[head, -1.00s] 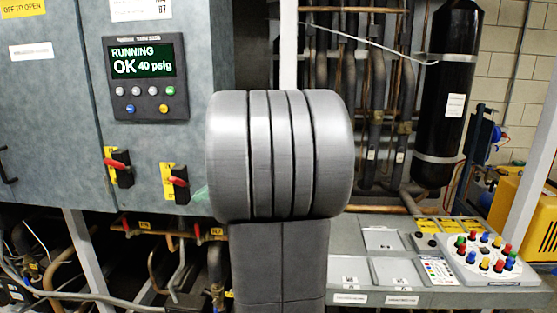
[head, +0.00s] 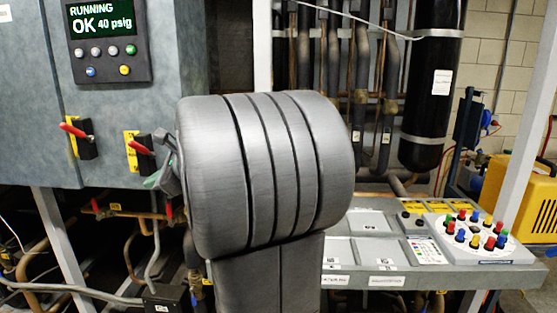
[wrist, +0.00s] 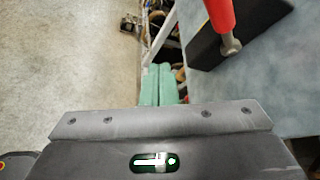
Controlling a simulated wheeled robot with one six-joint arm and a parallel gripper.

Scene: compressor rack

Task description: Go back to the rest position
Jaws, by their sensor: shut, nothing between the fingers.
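My gripper (head: 154,180) shows only partly in the head view, at the left edge of my large grey arm link, which hides the rest of it. Its green fingers also show in the wrist view (wrist: 159,85), side by side and shut, with nothing between them. In the head view it appears close to the right one of two red-handled switches (head: 142,150) on the grey cabinet. The wrist view shows a red handle (wrist: 220,14) on a black base at the upper right, apart from the fingers.
The grey cabinet (head: 30,130) carries a display panel (head: 105,45) reading "RUNNING OK 40 psig". At right, a shelf (head: 385,268) holds shallow trays and a round board (head: 482,232) of coloured pegs. Pipes run below the cabinet. Bare floor (wrist: 60,70) fills the wrist view's left.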

